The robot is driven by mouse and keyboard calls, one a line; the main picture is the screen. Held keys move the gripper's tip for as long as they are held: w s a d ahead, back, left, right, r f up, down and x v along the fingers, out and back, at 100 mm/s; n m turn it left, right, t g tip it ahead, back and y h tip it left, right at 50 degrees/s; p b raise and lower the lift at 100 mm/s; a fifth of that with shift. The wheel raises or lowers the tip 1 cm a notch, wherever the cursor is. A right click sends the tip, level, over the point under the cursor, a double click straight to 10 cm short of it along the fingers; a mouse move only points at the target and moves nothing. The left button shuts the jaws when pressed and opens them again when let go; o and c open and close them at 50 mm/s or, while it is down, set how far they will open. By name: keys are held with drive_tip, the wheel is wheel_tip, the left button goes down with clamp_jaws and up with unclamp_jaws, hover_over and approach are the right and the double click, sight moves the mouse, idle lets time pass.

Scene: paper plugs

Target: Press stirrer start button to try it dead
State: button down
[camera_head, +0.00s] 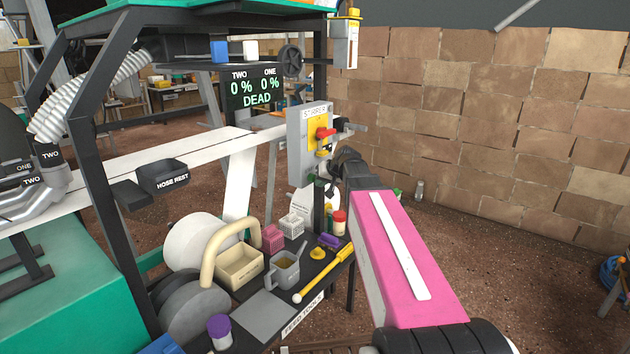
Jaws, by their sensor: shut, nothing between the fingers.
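The stirrer box (296,145) is a grey upright panel labelled STIRRER, fixed to a dark post in the middle of the camera_head view. It carries a yellow plate (314,138) with a red handle (325,133). A small green part, perhaps the start button (319,184), shows low on the box beside my gripper (331,180). My gripper is dark, shut and empty, at the box's lower right. I cannot tell whether it touches the button. A display (254,90) reads TWO 0 %, ONE 0 % and DEAD.
Below is a dark FEED TOOLS shelf (322,308) with a jug (285,272), a yellow-handled tool (328,272), a wooden box (239,268) and small jars. A HOSE REST bracket (163,176) is at left. A stone wall (480,130) stands behind, with open floor at right.

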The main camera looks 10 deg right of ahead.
drive_tip(key=shift+w+a, duration=0.25)
drive_tip(key=shift+a, duration=0.05)
idle(0.5)
idle(0.4)
drive_tip(key=shift+s+d, duration=0.65)
drive_tip(key=s+d, duration=0.3)
drive_tip(key=shift+s+d, duration=0.3)
idle(0.3)
idle(0.4)
drive_tip(key=s+a+f+g+h, duration=0.1)
drive_tip(key=s+f+g+h, duration=0.4)
drive_tip(key=s+f, duration=1.5)
wheel_tip(320, 180, down, 4)
drive_tip(key=shift+s+f+g+h, duration=0.15)
drive_tip(key=shift+g+h, duration=0.15)
drive_tip(key=shift+g, duration=0.6)
